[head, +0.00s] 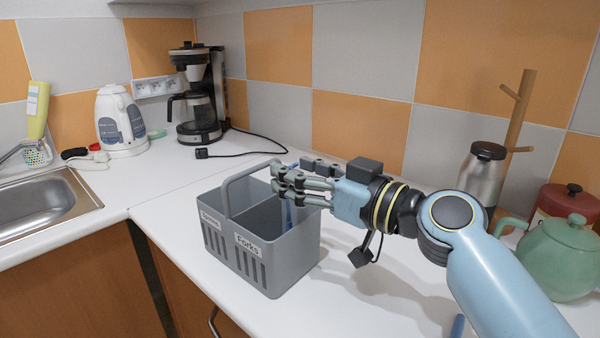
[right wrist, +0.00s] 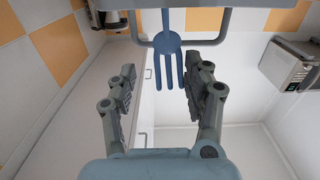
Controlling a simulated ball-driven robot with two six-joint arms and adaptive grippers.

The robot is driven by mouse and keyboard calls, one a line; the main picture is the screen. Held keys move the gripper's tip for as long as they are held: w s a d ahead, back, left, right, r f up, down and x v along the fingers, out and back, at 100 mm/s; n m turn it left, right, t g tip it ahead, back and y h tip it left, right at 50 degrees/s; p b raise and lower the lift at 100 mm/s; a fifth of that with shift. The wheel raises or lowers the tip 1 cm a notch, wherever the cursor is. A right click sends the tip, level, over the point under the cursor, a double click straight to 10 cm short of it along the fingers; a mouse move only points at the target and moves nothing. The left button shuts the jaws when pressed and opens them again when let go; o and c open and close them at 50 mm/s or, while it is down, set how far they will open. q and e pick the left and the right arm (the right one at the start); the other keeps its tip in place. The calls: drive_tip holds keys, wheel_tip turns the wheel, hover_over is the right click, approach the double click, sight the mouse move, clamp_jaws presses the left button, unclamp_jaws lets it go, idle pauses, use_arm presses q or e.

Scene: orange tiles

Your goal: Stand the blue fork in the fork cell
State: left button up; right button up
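The grey cutlery caddy (head: 303,262) stands on the white counter, with an arched handle and a cell labelled Forks on the near right. The blue fork (head: 290,213) stands upright in that cell, tines up; its lower part is hidden by the caddy wall. My left gripper is not in view.
A steel flask (head: 482,178), wooden mug stand (head: 517,115), green teapot (head: 562,258) and red canister (head: 567,203) stand on the right. A coffee maker (head: 198,100), kettle (head: 120,122) and sink (head: 40,195) are at the back left. Counter left of the caddy is clear.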

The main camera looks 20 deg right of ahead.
drive_tip(key=v, duration=1.2)
drive_tip(key=shift+a, duration=0.1)
idle(0.7)
